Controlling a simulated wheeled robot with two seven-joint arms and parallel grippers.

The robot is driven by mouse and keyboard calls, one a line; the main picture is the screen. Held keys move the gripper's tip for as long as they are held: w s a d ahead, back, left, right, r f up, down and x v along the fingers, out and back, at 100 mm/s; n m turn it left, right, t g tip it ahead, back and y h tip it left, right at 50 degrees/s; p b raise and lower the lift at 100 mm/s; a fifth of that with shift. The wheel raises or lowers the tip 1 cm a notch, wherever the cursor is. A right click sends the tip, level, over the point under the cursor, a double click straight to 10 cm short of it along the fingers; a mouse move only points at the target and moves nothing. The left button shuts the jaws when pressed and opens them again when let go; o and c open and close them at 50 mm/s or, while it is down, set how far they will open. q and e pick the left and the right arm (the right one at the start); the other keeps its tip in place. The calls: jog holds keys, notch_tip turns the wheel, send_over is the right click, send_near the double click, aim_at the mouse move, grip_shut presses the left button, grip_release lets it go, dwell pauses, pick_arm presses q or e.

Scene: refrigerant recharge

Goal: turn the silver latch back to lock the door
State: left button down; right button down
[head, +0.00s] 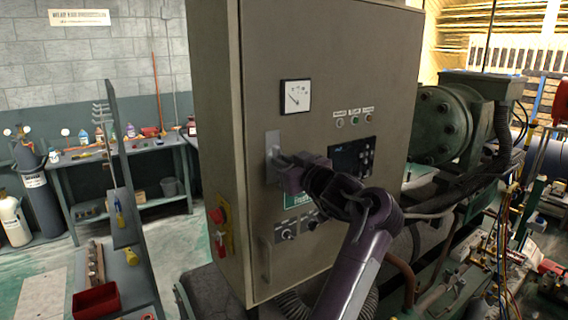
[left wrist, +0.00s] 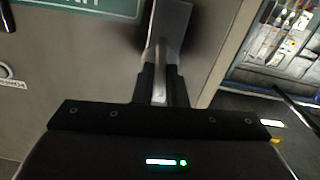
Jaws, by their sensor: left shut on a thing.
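The grey cabinet door (head: 345,85) appears shut and flush with its frame. The silver latch (head: 272,145) sits on the left part of the door, below the gauge; its plate is upright. My left gripper (head: 280,162) is at the latch and shut on its lever, partly hiding it in the head view. In the left wrist view the latch (left wrist: 170,22) shows ahead, and its lever runs down between the two dark fingers of my left gripper (left wrist: 160,92). My right gripper is not in view.
A gauge (head: 295,96), a dark control panel (head: 353,157) and several knobs are on the door. A red switch (head: 216,216) is on the cabinet's left side. A workbench (head: 130,150) stands at the left. Pipes and machinery crowd the right.

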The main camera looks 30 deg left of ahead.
pick_arm(q)
jog(key=c, duration=1.6)
grip_release()
jog(key=shift+d+f, duration=0.15)
jog(key=shift+f, duration=0.15)
jog(key=shift+o, duration=0.3)
jog(key=shift+r, duration=0.2)
jog(key=shift+d, duration=0.15)
